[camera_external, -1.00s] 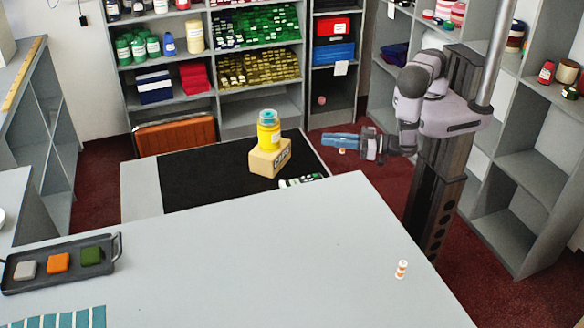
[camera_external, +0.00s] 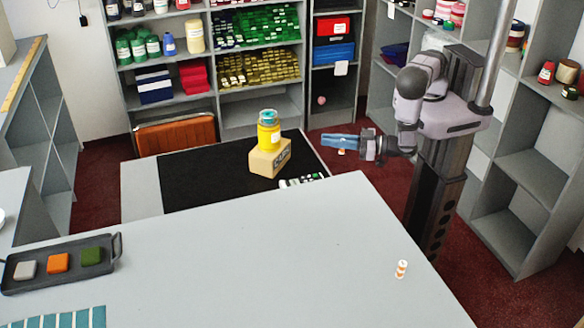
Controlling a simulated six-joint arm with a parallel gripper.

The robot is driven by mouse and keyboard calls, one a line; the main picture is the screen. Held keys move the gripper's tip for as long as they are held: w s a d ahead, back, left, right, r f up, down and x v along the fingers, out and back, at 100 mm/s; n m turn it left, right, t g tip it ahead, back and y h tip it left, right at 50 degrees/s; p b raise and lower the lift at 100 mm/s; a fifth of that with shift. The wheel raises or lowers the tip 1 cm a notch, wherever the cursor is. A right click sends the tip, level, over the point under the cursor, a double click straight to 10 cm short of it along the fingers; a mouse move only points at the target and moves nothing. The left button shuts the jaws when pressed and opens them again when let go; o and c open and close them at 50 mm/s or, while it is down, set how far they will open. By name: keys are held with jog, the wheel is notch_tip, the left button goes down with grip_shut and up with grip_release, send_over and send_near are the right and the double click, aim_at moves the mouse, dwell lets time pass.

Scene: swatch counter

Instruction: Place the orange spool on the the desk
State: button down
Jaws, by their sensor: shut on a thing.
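My gripper (camera_external: 338,141), with blue fingers, points left, above the red floor just past the desk's far right corner. It is shut on a small orange-and-white thing, which looks like the orange spool (camera_external: 341,152); only its lower end shows below the fingers. The grey desk (camera_external: 250,245) fills the front of the view. A second small spool (camera_external: 401,269), striped orange and white, stands upright near the desk's right edge.
A dark tray (camera_external: 55,280) with grey, orange and green blocks lies at the desk's left. The middle of the desk is clear.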

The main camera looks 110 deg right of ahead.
jog(key=w+a+r+n+y+b, duration=0.1)
jog(key=w+a+b, duration=0.1)
jog(key=a, duration=0.3)
jog(key=w+a+r+n+t+y+b, duration=0.1)
jog(key=w+a+y+b, duration=0.1)
jog(key=a, duration=0.4)
jog(key=w+a+r+n+y+b, duration=0.1)
jog(key=w+a+r+y+b, duration=0.1)
jog(key=a+b, duration=0.4)
jog(key=shift+w+a+r+t, duration=0.15)
jog(key=shift+w+t, duration=0.25)
jog(key=shift+w, duration=0.3)
jog(key=a+r+n+y+b, duration=0.2)
jog(key=a+y, duration=0.3)
jog(key=a, duration=0.5)
jog(key=w+a+r+n+y+b, duration=0.1)
jog(key=a+r+n+y, duration=0.3)
jog(key=a, duration=0.7)
jog(key=shift+a+r+n+g+y+b, duration=0.2)
jog(key=shift+a+n+g+y+b, duration=0.15)
jog(key=shift+n+y+b, duration=0.3)
jog(key=shift+w+f, duration=0.1)
jog(key=shift+d+f+p, duration=0.1)
jog(key=shift+f+p, duration=0.6)
jog(key=shift+f, duration=4)
jog(key=shift+f, duration=0.15)
